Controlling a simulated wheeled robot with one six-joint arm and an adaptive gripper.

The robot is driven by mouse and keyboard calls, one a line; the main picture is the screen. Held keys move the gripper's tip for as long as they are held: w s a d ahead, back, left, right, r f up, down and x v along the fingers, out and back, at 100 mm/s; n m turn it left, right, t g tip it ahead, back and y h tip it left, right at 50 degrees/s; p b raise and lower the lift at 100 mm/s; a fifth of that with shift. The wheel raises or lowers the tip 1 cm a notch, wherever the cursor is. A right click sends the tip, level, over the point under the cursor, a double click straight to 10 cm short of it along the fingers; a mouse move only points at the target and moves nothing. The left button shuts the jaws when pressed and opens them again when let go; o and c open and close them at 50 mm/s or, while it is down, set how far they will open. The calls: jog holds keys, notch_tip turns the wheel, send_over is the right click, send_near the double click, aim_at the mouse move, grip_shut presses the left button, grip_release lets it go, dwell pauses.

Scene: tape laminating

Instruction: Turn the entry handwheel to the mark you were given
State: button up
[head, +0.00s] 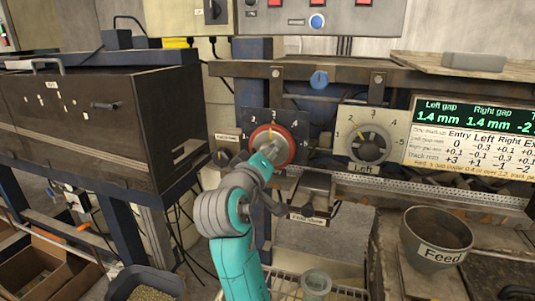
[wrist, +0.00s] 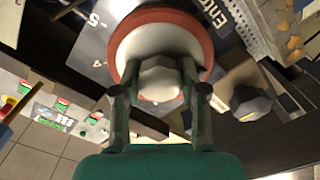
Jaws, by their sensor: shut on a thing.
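The entry handwheel (head: 284,146) is a red-rimmed wheel with a pale hub on a dark dial plate (head: 252,124) with numbers. A yellow mark shows at its top, near the 3. In the wrist view the handwheel (wrist: 120,50) fills the upper middle, and "Entr" shows on the plate beside it. My gripper (head: 268,152) reaches it from the front. In the wrist view my gripper (wrist: 158,90) has a finger on each side of the pale hub (wrist: 160,78) and is shut on it. My gripper hides the wheel's lower left in the head view.
The grey Left handwheel (head: 369,145) is to the right, beside a gap display (head: 475,117) and a table of offsets. A Feed bowl (head: 437,238) stands at lower right. A dark cabinet (head: 90,120) stands at left. A dark knob (wrist: 250,104) is close to my right finger in the wrist view.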

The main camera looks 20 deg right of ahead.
jog(key=o, duration=1.1)
jog(key=shift+o, duration=0.2)
jog(key=v, duration=1.2)
